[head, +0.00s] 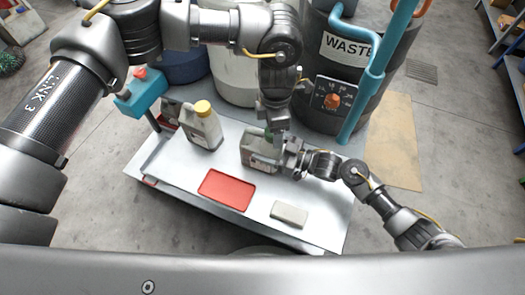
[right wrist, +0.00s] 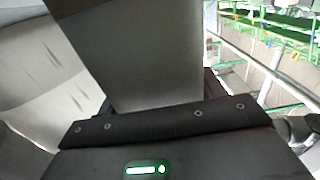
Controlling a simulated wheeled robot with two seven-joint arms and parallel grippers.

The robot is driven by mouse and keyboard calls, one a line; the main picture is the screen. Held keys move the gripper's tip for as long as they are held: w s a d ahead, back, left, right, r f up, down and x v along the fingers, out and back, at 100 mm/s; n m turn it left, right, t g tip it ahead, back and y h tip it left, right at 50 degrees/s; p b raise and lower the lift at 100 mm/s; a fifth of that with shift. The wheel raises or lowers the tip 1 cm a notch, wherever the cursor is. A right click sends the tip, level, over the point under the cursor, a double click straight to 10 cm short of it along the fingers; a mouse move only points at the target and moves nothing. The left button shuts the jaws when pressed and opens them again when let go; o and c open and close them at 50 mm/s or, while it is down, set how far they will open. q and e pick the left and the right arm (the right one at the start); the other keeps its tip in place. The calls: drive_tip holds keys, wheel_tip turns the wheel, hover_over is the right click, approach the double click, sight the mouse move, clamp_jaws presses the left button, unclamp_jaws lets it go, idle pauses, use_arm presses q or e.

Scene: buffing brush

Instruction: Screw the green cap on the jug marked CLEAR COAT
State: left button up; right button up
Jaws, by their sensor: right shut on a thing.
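A grey jug (head: 258,147) stands on the metal cart top, right of the middle. It has a pale label that is too small to read. My right gripper (head: 284,157) reaches in from the right and is shut on this jug at its right side. My left gripper (head: 273,122) points down from above at the jug's top. A bit of dark green, seemingly the green cap (head: 268,133), shows at its fingertips; whether the fingers grip it is hidden. In the right wrist view a large grey surface fills the middle, too close to name.
A second grey jug with a yellow cap (head: 203,108) stands left on the cart (head: 170,175). A red tray (head: 227,190) and a pale block (head: 289,214) lie toward its front. A dark WASTE drum (head: 320,85) and a blue pipe (head: 372,85) stand behind.

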use_arm(q)
wheel_tip(320, 180, up, 12)
idle(0.5)
use_arm(e)
drive_tip(key=o, duration=2)
drive_tip(key=shift+c, duration=0.2)
drive_tip(key=shift+d, duration=0.1)
use_arm(q)
drive_tip(key=shift+r, duration=0.15)
use_arm(e)
drive_tip(key=v, duration=1)
drive_tip(key=shift+s+d, duration=0.2)
drive_tip(key=shift+d, duration=0.1)
